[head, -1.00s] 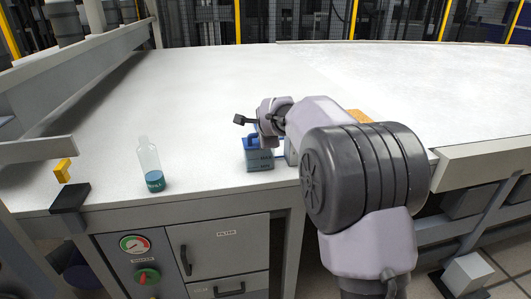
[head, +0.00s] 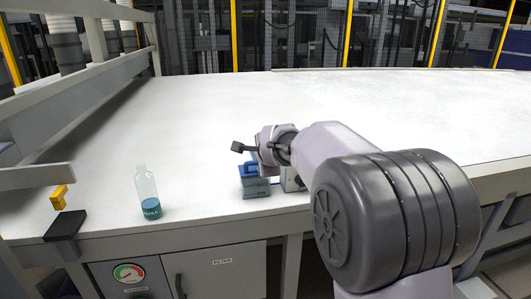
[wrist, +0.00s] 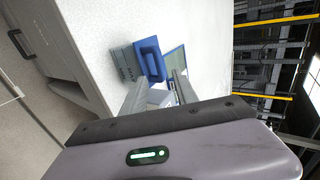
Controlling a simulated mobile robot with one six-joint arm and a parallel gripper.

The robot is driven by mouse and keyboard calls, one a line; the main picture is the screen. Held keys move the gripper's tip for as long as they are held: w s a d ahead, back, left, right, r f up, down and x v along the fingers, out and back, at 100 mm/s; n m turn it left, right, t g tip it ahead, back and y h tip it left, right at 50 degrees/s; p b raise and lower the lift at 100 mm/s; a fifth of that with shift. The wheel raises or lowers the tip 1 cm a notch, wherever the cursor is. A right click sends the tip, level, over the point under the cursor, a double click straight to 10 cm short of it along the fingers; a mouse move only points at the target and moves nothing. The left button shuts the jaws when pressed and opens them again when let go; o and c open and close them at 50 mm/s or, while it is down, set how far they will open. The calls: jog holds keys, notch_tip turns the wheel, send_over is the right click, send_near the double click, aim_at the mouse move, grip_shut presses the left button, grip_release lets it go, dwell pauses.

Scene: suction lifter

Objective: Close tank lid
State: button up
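A small blue-grey tank (head: 255,187) with a label stands near the front edge of the white bench. A bright blue part, which looks like its lid or handle (head: 249,169), shows at its top; in the wrist view this blue part (wrist: 150,60) stands beside the grey labelled side (wrist: 124,63). I cannot tell how far the lid is open. My gripper (wrist: 160,92) has its two fingers apart, with a pale block-like surface (wrist: 159,98) seen between them. The blue part lies just beyond the fingertips, apparently untouched.
A clear bottle with teal liquid (head: 150,208) stands left of the tank. A pale box (head: 291,181) is right of the tank, partly behind my arm. A yellow block (head: 59,197) and a black pad (head: 65,225) are at the left edge. The bench behind is clear.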

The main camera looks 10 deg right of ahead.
jog(key=p+v, duration=0.2)
jog(key=v, duration=0.9)
jog(key=shift+s, duration=0.2)
jog(key=shift+r, duration=0.1)
jog(key=s+a+f+n+g, duration=0.1)
jog(key=s+f+n, duration=0.2)
jog(key=s, duration=0.8)
jog(key=s+a+f+n+g+y, duration=0.1)
jog(key=s+n, duration=0.5)
jog(key=s, duration=0.6)
jog(key=s+a+f+n+g+y, duration=0.1)
jog(key=s+a+f+n+g, duration=0.1)
jog(key=s, duration=1)
notch_tip(320, 180, down, 3)
jog(key=n+g, duration=0.1)
jog(key=n, duration=0.1)
jog(key=shift+a+f+n, duration=0.15)
jog(key=shift+a+n, duration=0.1)
jog(key=shift+n, duration=0.05)
jog(key=shift+s, duration=0.1)
